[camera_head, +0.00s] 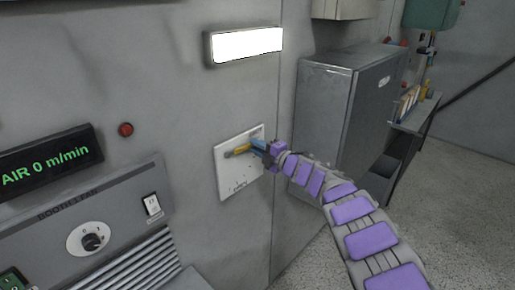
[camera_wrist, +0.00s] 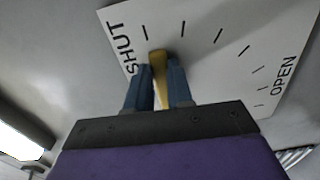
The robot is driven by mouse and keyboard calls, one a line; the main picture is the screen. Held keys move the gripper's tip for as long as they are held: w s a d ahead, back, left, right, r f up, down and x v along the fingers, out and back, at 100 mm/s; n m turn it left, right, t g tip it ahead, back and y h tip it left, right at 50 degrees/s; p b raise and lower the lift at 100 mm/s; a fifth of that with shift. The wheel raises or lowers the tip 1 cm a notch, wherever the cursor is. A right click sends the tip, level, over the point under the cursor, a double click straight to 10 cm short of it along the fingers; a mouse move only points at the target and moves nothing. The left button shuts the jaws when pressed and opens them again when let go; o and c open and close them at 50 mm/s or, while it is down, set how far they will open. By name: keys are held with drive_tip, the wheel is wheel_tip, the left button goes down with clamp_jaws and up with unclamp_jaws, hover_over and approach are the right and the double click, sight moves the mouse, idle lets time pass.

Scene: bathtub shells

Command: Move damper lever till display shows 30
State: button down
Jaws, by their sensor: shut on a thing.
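The damper lever (camera_head: 237,151) is a yellow handle on a white dial plate (camera_head: 233,183) fixed to the grey wall. In the wrist view the lever (camera_wrist: 158,66) points close to the first tick by the SHUT mark on the plate (camera_wrist: 215,22); OPEN is at the far end of the scale. My gripper (camera_head: 258,147) has its blue fingers on either side of the lever and is shut on it; the fingers also show in the wrist view (camera_wrist: 158,86). The display (camera_head: 48,163) reads "AIR 0 m/min" in green.
A panel with a round knob (camera_head: 92,241) and a white switch (camera_head: 152,205) sits below the display. A red button (camera_head: 125,129) and a lit lamp (camera_head: 245,45) are on the wall. A grey cabinet (camera_head: 325,105) stands right of the plate, behind my arm.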

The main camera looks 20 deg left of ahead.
sight(249, 153)
drive_tip(key=shift+f, duration=0.15)
drive_tip(key=shift+s+a+f+m+p, duration=0.1)
drive_tip(key=shift+s+f+m+p, duration=0.1)
drive_tip(key=shift+f+m+p, duration=0.8)
drive_tip(key=shift+s+a+f+m+p, duration=0.1)
drive_tip(key=shift+s+f+m+p, duration=0.1)
drive_tip(key=shift+f+m+p, duration=0.7)
drive_tip(key=shift+r, duration=0.15)
drive_tip(key=c, duration=1)
unclamp_jaws()
drive_tip(key=shift+a, duration=0.1)
drive_tip(key=p+v, duration=0.2)
drive_tip(key=v, duration=1.5)
drive_tip(key=shift+d, duration=0.2)
